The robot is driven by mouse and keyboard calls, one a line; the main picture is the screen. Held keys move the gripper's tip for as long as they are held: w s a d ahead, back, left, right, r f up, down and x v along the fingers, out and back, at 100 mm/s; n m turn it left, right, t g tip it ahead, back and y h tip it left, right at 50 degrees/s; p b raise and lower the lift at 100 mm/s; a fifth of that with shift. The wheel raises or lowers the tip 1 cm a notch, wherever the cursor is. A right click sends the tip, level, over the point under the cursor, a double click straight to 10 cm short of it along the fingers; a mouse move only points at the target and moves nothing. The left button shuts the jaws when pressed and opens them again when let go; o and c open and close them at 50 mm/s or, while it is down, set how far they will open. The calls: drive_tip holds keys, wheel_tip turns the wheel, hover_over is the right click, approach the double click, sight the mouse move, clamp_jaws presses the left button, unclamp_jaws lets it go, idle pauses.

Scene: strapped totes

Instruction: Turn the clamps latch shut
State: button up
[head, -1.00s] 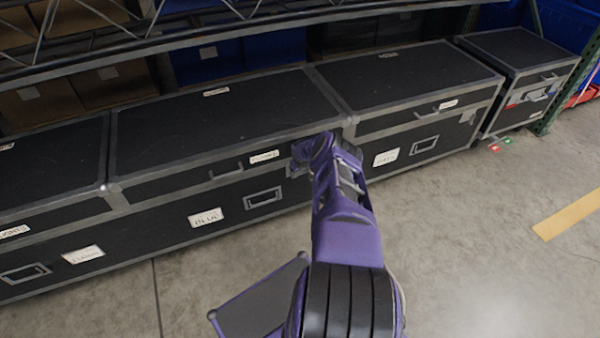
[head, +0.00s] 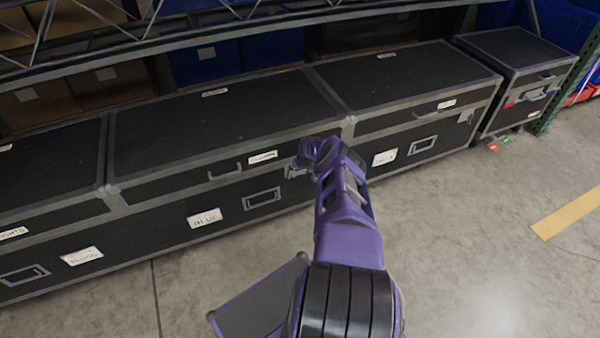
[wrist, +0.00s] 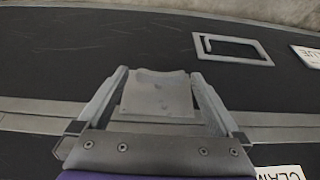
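The clamps case is the middle black case (head: 160,135) with grey metal edging in the head view. Its lid label shows in part as "CLAM" (wrist: 281,173) in the wrist view. The latch (wrist: 158,97) is a grey plate across the seam between lid and body, and in the wrist view it lies between my two fingers. My gripper (wrist: 159,73) has its fingers apart, one on each side of the latch, with narrow gaps or light contact; I cannot tell which. In the head view my gripper (head: 303,160) is at the case's front, near its right end, and hides most of the latch.
More black cases stand left (head: 50,165) and right (head: 410,80), with a smaller case (head: 515,50) at far right. A recessed handle (head: 262,198) sits below left of my gripper. A shelf beam (head: 250,35) runs above the cases.

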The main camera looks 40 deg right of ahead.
drive_tip(key=p+v, duration=0.7)
drive_tip(key=v, duration=1)
drive_tip(key=shift+r, duration=0.2)
